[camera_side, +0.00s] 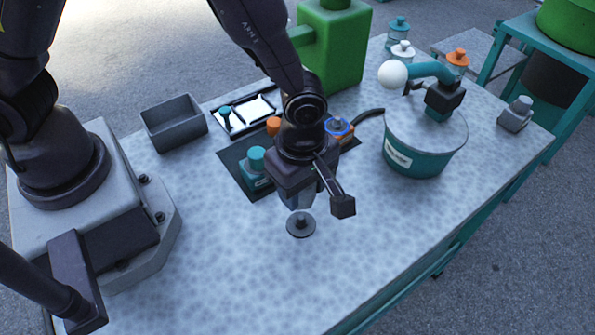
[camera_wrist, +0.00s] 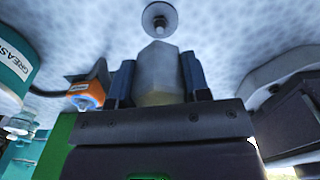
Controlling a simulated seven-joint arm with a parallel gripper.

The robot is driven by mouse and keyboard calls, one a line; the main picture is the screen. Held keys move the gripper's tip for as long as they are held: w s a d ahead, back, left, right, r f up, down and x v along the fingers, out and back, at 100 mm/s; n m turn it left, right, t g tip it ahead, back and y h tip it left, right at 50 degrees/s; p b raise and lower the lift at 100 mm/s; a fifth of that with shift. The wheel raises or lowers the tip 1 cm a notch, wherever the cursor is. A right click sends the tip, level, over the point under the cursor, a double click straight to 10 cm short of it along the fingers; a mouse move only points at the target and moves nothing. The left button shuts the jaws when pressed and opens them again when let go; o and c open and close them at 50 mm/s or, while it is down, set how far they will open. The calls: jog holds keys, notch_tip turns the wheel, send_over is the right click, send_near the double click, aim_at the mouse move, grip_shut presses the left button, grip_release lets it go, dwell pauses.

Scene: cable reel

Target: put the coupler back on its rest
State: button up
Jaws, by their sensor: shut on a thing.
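My gripper (camera_side: 298,196) hangs over the middle of the table, pointing down. In the wrist view its two blue-grey fingers (camera_wrist: 159,80) are shut on the coupler (camera_wrist: 160,70), a grey faceted piece with a yellowish lower band. In the side view the coupler is mostly hidden by the fingers. A dark round disc with a short centre peg, seemingly the rest (camera_side: 301,225), stands on the table just below the gripper in the side view. It also shows beyond the coupler at the top of the wrist view (camera_wrist: 159,19). The coupler appears apart from it.
A teal grease tub (camera_side: 425,150) with a white-knobbed handle stands to the right. An orange block with a blue ring (camera_side: 340,128) and black hose is behind the gripper. A teal-capped jar (camera_side: 257,170) sits on a dark mat at left. The front table is clear.

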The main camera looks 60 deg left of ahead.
aim_at(301, 217)
jog(key=shift+f, duration=3.6)
jog(key=o, duration=1.2)
jog(key=shift+c, duration=0.2)
